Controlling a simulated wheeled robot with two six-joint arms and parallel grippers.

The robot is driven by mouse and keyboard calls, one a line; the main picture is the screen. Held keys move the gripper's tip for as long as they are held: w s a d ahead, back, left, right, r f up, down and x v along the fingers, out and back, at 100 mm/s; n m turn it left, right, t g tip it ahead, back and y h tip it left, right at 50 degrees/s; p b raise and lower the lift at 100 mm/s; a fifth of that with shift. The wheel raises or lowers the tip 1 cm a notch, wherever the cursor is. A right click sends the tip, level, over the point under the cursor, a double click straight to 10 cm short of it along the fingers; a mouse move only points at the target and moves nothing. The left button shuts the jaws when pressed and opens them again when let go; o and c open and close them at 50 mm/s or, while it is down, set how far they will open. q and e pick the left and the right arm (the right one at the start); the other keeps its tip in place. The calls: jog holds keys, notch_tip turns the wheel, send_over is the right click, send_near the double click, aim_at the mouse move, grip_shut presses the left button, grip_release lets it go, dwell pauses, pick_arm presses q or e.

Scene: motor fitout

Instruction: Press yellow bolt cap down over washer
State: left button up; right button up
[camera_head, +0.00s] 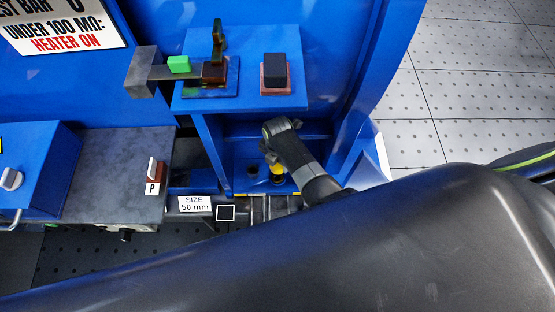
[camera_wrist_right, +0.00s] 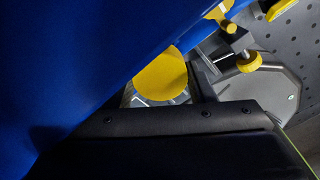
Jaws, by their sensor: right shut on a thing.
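My right gripper (camera_head: 276,160) reaches down into the open lower bay of the blue housing. It is shut on the yellow bolt cap (camera_head: 277,170), of which only a small part shows below the gripper in the head view. In the right wrist view a round yellow disc (camera_wrist_right: 160,75) shows beside the blue wall, probably the cap. The washer cannot be made out, and whether the cap touches it is hidden. My left gripper is not in view.
A small dark round part (camera_head: 252,170) stands left of the gripper. Blue walls (camera_head: 212,150) close in the bay. A "SIZE 50 mm" label (camera_head: 195,204) is in front.

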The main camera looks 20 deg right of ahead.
aim_at(278, 168)
jog(key=shift+r, duration=0.1)
notch_tip(278, 168, down, 4)
jog(key=shift+b, duration=1.2)
jog(key=shift+f+b, duration=0.45)
jog(key=shift+f, duration=0.55)
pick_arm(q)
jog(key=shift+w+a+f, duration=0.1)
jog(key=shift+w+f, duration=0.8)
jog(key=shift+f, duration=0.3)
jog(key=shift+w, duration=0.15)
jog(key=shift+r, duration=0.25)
